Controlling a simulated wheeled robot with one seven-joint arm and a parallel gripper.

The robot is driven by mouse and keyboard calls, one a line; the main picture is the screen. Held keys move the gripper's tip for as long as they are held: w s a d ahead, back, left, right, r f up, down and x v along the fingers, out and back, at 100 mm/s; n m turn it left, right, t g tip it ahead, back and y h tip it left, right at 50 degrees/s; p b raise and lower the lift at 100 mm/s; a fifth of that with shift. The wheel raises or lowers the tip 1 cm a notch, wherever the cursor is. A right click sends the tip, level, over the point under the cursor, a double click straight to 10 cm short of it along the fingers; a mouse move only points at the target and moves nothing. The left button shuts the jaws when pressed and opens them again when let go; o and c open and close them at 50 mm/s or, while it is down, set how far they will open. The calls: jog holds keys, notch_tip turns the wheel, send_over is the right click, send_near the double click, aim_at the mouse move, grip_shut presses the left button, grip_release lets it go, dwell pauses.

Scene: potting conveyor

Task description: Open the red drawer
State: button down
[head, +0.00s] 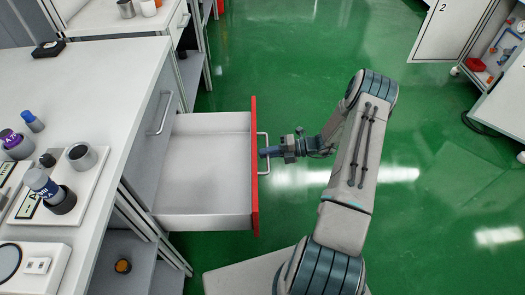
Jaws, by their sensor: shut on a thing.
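The red drawer (255,180) is pulled out from under the white workbench at the left in the head view. Its front panel is red and seen nearly edge-on, and its white inside is empty. A pale bar handle (264,139) stands on the outer face of the red front. My gripper (266,153) reaches in from the right and is shut on this handle. The fingertips are small in the picture and partly hidden against the handle.
The bench top (100,110) holds bottles, cups and small trays along its left part. A grey drawer (153,130) with its own handle is closed beside the open one. The green floor (300,60) is clear behind my arm. White cabinets (435,30) stand at the upper right.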

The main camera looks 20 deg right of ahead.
dwell(0.3)
jog(key=c, duration=1.8)
grip_release()
jog(key=shift+c, duration=0.2)
jog(key=v, duration=1.3)
jog(key=shift+s+d+p, duration=0.15)
jog(key=shift+d+p, duration=0.15)
jog(key=shift+d, duration=0.1)
